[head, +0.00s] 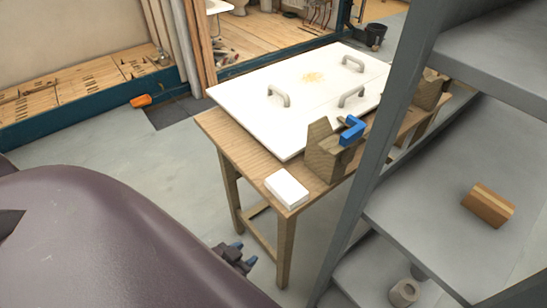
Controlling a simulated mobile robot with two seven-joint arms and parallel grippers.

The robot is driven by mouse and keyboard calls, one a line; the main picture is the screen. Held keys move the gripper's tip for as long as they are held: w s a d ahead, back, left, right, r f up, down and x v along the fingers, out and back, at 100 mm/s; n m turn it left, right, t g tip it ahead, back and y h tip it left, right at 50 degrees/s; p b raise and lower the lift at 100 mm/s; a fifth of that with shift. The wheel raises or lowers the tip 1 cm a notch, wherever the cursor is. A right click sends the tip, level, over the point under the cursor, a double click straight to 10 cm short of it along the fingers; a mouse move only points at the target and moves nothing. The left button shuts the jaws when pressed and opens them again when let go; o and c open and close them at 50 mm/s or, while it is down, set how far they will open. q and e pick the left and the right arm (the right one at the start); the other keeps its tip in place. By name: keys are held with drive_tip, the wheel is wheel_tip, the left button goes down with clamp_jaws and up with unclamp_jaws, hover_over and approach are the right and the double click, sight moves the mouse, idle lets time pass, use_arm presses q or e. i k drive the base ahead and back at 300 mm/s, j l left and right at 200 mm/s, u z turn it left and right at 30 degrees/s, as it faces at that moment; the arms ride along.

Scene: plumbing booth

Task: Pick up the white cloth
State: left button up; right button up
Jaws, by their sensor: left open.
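The white cloth (288,190) looks like a flat folded white block lying on the near corner of the wooden table (222,131). Nothing touches it from above. My left gripper (244,254) shows at the bottom centre, a small dark tool with blue tips, partly hidden behind my large purple arm. It is open and empty, apart from the cloth and to the lower left of it in the picture, beside the table leg. My right gripper is not in view.
A white board (250,108) with several grey handles covers most of the table. A wooden holder with a blue clamp (352,131) stands behind the cloth. A grey metal shelf (420,195) with a brown block (488,205) stands close on the right.

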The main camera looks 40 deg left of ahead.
sight(284, 187)
drive_tip(key=i+j, duration=0.1)
drive_tip(key=j, duration=1.65)
drive_tip(key=i, duration=0.05)
